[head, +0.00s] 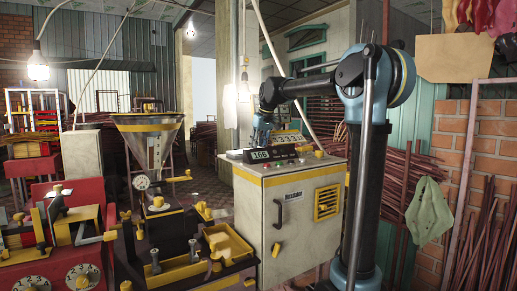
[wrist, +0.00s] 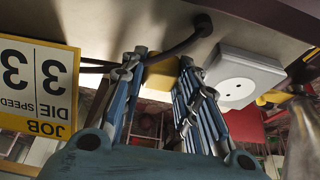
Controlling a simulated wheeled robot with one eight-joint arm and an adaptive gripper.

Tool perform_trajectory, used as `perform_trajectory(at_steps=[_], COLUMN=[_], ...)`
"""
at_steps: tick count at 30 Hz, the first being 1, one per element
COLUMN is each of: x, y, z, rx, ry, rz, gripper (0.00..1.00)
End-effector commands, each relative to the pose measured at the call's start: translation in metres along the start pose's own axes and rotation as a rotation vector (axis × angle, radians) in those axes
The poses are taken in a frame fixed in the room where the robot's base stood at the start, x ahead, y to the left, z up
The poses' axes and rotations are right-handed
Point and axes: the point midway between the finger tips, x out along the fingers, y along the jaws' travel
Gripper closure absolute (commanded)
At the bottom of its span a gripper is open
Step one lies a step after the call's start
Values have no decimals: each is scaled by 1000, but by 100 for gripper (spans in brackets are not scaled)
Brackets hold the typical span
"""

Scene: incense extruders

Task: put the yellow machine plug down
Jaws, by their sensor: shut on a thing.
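The yellow machine plug (wrist: 160,73) shows in the wrist view between the two blue fingers of my gripper (wrist: 163,62), which is shut on it. A dark cable (wrist: 185,43) runs beside the plug across a pale surface. A white socket box (wrist: 243,78) with a round, two-hole face is just right of the fingers, apart from the plug. I cannot tell whether the plug touches the pale surface. In the head view my gripper (head: 262,133) is low over the back left of the grey cabinet's top (head: 290,200); the plug cannot be made out there.
A yellow-and-white JOB card (wrist: 38,85) appears upside down at the wrist view's left. On the cabinet are a display reading 166 (head: 261,155), a number panel (head: 289,138) and a yellow knob (head: 319,153). A metal hopper (head: 148,135) and red machine (head: 60,235) stand left.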

Motion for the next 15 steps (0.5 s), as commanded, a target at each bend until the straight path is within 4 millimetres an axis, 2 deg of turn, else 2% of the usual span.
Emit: perform_trajectory(at_steps=[10,11,12,13,15], x=[8,8,8,8,8], y=[0,0,0,0,1], z=[3,3,3,3,3], rx=[0,0,0,1,1], ry=[0,0,0,0,0], rz=[0,0,0,0,0], gripper=[100,64,55,51,51])
